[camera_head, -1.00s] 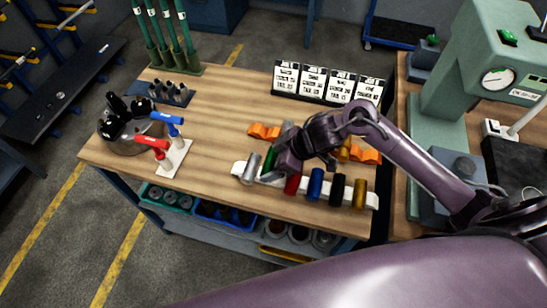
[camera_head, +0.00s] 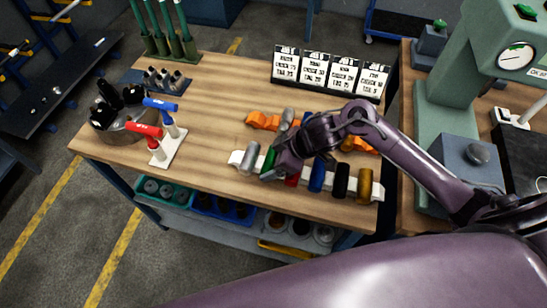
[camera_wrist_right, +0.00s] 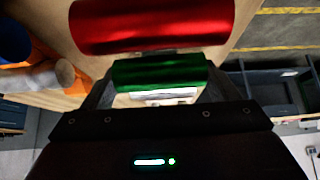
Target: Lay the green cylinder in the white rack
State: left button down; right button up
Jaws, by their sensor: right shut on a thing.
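The white rack (camera_head: 236,158) lies along the front edge of the wooden table, holding a row of cylinders. My right gripper (camera_head: 270,165) is at the rack's left part, shut on the green cylinder (camera_head: 268,157), between the silver cylinder (camera_head: 249,160) and the red cylinder (camera_head: 292,180). In the right wrist view the green cylinder (camera_wrist_right: 160,74) lies across between the two fingers, with the red cylinder (camera_wrist_right: 150,24) just beyond it. I cannot tell whether the green cylinder touches the rack. The gripper partly hides it in the head view. My left gripper is not in view.
The table's middle left is clear.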

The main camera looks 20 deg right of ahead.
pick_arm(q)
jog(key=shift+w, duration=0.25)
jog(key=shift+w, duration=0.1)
pick_arm(e)
jog(key=o, duration=1.1)
jog(key=shift+f, duration=0.1)
jog(key=shift+c, duration=0.2)
jog(key=v, duration=0.8)
jog(key=shift+f, duration=0.1)
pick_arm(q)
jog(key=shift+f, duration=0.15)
pick_arm(e)
jog(key=shift+s, duration=0.1)
